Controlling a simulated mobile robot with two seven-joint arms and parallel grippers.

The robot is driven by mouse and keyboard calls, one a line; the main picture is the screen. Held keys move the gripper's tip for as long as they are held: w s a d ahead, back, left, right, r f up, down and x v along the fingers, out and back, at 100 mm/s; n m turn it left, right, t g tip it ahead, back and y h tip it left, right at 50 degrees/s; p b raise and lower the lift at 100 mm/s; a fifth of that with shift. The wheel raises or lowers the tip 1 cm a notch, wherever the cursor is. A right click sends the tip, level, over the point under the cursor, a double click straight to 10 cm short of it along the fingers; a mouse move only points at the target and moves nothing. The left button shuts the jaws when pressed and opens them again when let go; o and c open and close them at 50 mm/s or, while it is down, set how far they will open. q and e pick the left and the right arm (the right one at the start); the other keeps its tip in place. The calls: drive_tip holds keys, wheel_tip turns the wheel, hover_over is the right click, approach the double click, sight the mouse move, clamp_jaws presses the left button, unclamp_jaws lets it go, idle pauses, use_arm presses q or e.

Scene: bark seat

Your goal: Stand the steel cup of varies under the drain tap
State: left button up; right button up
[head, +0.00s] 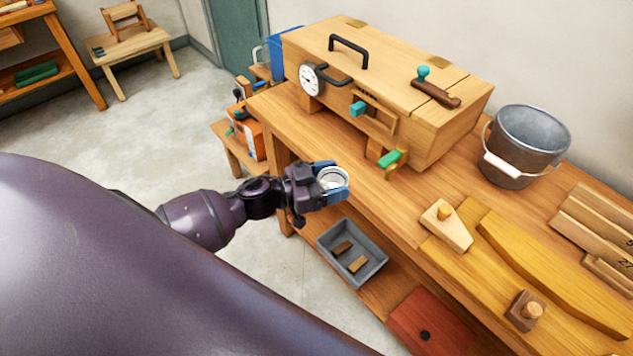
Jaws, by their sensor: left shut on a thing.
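The small steel cup (331,175) is round and shiny, with its open rim facing up. My left gripper (333,181) is shut on it, with blue fingertips on either side. It holds the cup by the front edge of the wooden bench, left of the taps; I cannot tell its height over the bench. A green-handled tap (390,160) sits low on the front of the wooden box (440,120), to the right of and behind the cup. Another green handle (357,109) is on the box front further left. I cannot tell for certain which is the drain tap. My right gripper is not in view.
A metal bucket (530,140) stands on the bench (372,193) right of the box. Wooden forms and blocks (447,225) cover the bench's right part. A grey tray (352,254) is on the lower shelf. A strip of bench before the box is clear.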

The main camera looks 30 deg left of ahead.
use_arm(q)
drive_tip(key=s+a+m+g+h, duration=0.1)
drive_tip(key=a+f+m+g+h, duration=0.1)
drive_tip(key=shift+s+a+f+g+h+p, duration=0.2)
drive_tip(key=shift+s+f+g+h+p, duration=0.1)
drive_tip(key=shift+s+g+p, duration=0.1)
drive_tip(key=shift+w+d+f+m+b, duration=0.3)
drive_tip(key=shift+w+d+f+b, duration=0.3)
drive_tip(key=shift+f+b, duration=0.25)
drive_tip(key=shift+w+d+f+b, duration=0.6)
drive_tip(key=shift+w+d+b, duration=0.15)
drive_tip(key=shift+d+b, duration=0.15)
drive_tip(key=shift+w+a+f+b+x, duration=0.15)
drive_tip(key=shift+f+b+x, duration=0.1)
drive_tip(key=shift+x, duration=1.1)
drive_tip(key=shift+w+a+f+b+x, duration=0.1)
drive_tip(key=shift+w+f+b+x, duration=0.15)
drive_tip(key=shift+x, duration=1.1)
drive_tip(key=shift+w+a+f+b+x, duration=0.1)
drive_tip(key=shift+f+b+x, duration=0.2)
drive_tip(key=shift+x, duration=2.05)
drive_tip(key=shift+w+d+f, duration=0.1)
drive_tip(key=shift+w+d, duration=0.5)
drive_tip(key=shift+w, duration=0.25)
drive_tip(key=shift+f, duration=0.25)
